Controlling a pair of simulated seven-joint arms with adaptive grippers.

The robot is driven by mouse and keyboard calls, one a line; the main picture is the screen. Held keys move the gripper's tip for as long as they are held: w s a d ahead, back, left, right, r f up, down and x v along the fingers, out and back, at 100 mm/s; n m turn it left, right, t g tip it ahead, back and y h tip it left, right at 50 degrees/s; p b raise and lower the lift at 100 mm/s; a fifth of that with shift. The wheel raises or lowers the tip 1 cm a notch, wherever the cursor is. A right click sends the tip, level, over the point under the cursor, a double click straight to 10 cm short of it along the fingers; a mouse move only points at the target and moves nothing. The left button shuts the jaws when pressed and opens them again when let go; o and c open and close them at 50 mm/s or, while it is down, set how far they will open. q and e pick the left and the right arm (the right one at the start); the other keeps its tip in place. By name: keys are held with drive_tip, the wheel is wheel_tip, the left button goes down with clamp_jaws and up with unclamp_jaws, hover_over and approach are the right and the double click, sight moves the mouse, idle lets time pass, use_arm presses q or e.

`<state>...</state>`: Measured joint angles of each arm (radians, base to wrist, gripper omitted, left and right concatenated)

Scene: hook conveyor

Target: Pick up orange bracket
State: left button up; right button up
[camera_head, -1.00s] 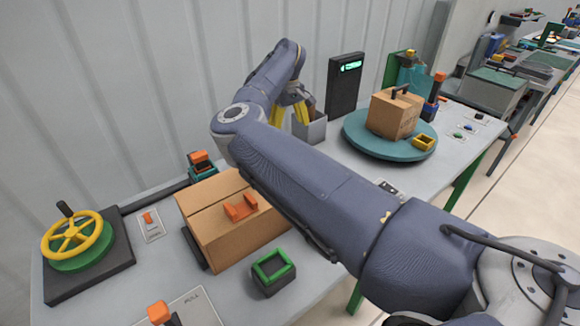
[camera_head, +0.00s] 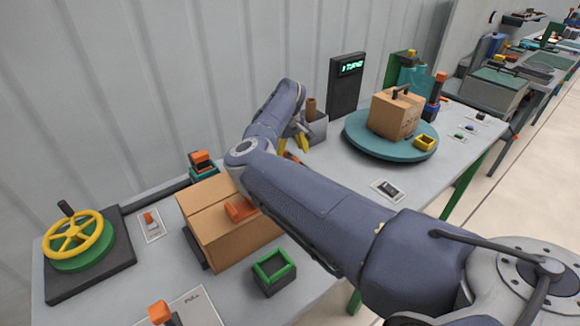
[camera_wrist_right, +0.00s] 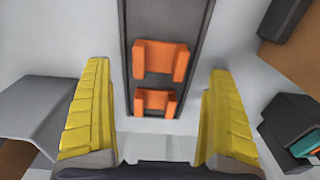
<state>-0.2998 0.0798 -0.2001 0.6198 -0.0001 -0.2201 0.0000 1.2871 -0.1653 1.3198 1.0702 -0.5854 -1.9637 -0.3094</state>
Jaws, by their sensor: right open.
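Two orange brackets, a farther one (camera_wrist_right: 160,61) and a nearer one (camera_wrist_right: 156,103), lie on a dark strip in the right wrist view. My right gripper (camera_wrist_right: 156,72) is open, with its yellow fingers on either side of them and a gap on both sides. In the head view my right gripper (camera_head: 301,143) is low beside a grey bin, with a bit of orange (camera_head: 291,157) just below it, mostly hidden by my arm. Another orange bracket (camera_head: 238,211) sits on top of a cardboard box, partly covered by my right arm. My left gripper is not in view.
The cardboard box (camera_head: 225,243) stands under my right forearm. A grey bin (camera_head: 317,128) holding a brown item stands behind the gripper. A teal turntable (camera_head: 365,145) with a box is at right. A yellow handwheel (camera_head: 75,233) and green-rimmed block (camera_head: 272,268) are at left and front.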

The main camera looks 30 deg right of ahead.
drive_tip(key=shift+s+f, duration=0.1)
drive_tip(key=shift+f, duration=2.3)
drive_tip(key=c, duration=1.3)
